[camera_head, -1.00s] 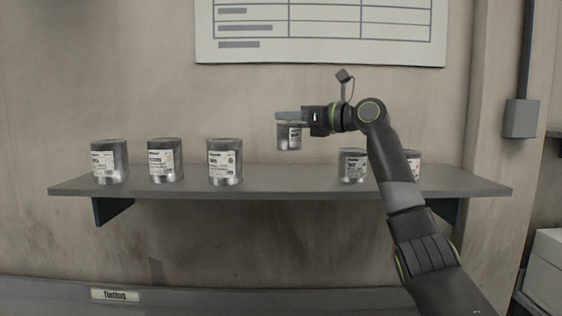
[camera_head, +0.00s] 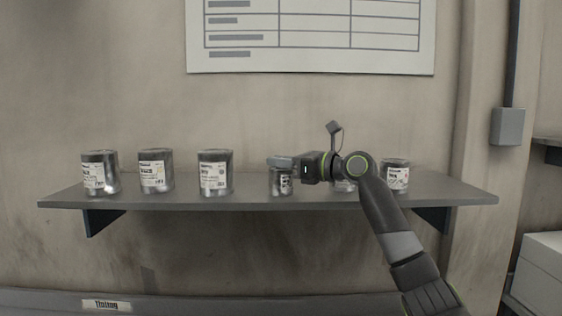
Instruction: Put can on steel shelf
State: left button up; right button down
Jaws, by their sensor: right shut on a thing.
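A small grey can (camera_head: 281,184) with a white label is upright at the steel shelf (camera_head: 250,203), in the gap right of the third can. Its base looks level with the shelf top, though I cannot tell for sure that it touches. My right gripper (camera_head: 283,163) comes in from the right and is shut on the can near its top, hiding the rim. My left gripper is not in view.
Three larger cans stand on the left of the shelf: one far left (camera_head: 100,173), a second (camera_head: 155,171) and a third (camera_head: 215,173). Right of the held can, one can (camera_head: 345,186) is mostly hidden behind my wrist, and another (camera_head: 396,175) stands further right.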

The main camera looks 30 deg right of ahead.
jog(key=shift+a, duration=0.1)
jog(key=c, duration=1.3)
grip_release()
jog(key=shift+f, duration=0.1)
jog(key=shift+c, duration=0.2)
jog(key=b+v, duration=0.5)
jog(key=v, duration=0.5)
jog(key=shift+f, duration=0.1)
jog(key=shift+r+b+v, duration=0.2)
jog(key=shift+b+v, duration=0.1)
jog(key=shift+v, duration=0.8)
jog(key=shift+w, duration=0.1)
